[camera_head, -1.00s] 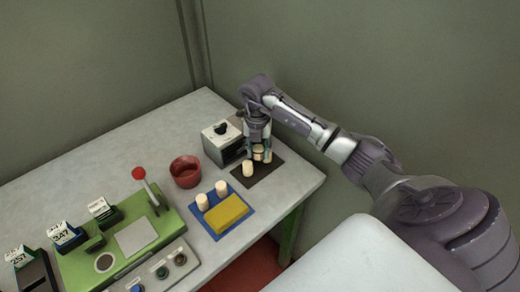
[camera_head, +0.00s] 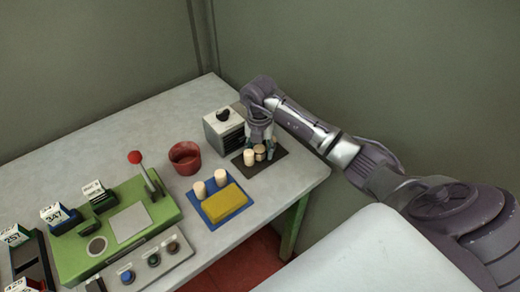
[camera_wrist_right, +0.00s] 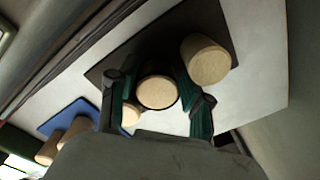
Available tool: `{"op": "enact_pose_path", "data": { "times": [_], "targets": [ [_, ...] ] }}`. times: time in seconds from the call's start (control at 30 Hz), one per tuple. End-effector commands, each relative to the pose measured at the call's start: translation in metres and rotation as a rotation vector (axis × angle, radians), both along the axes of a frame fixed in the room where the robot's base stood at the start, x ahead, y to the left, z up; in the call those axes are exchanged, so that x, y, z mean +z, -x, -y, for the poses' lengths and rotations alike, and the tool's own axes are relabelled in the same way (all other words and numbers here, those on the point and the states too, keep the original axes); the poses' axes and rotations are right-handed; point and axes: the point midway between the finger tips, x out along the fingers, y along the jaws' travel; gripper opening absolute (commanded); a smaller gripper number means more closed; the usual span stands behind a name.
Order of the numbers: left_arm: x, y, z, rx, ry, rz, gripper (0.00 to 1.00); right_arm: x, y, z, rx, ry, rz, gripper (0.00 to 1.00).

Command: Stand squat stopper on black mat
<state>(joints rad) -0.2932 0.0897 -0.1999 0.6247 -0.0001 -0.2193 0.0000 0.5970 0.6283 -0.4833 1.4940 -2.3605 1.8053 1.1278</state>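The black mat (camera_head: 277,163) lies near the table's right edge. My right gripper (camera_head: 260,150) points down over it; its fingers also show in the right wrist view (camera_wrist_right: 157,88). A pale stopper (camera_wrist_right: 157,92) stands between the two fingertips, close to both; whether they press on it cannot be told. It looks low and wide in the head view (camera_head: 260,152). A taller stopper (camera_head: 249,158) stands upright beside it on the mat. The right wrist view shows another stopper (camera_wrist_right: 206,60) on the mat and part of a further one (camera_wrist_right: 130,115) by the left finger. My left gripper is out of view.
A red bowl (camera_head: 185,158) and a grey box (camera_head: 222,130) stand close by. A green machine (camera_head: 115,232) with a red-knobbed lever is at left. The table's back is clear.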

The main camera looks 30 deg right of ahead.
Motion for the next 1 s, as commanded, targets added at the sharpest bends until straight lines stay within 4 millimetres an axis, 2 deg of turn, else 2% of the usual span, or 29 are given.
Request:
{"op": "enact_pose_path", "data": {
  "times": [0.3,0.47,0.57,0.8,1.0],
  "targets": [
    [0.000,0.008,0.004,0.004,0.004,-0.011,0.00,0.000,0.000,0.000,0.000,-0.001,0.001,0.63],
    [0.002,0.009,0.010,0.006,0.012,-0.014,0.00,0.010,-0.001,0.000,0.001,-0.001,0.003,0.63],
    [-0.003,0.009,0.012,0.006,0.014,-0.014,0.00,0.024,-0.002,0.000,0.001,-0.001,0.006,0.63],
    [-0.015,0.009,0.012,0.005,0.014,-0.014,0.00,0.077,-0.002,-0.001,0.001,0.000,0.007,0.63],
    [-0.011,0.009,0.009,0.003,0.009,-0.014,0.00,0.114,-0.002,0.000,0.000,0.002,0.004,0.63]
  ]
}}
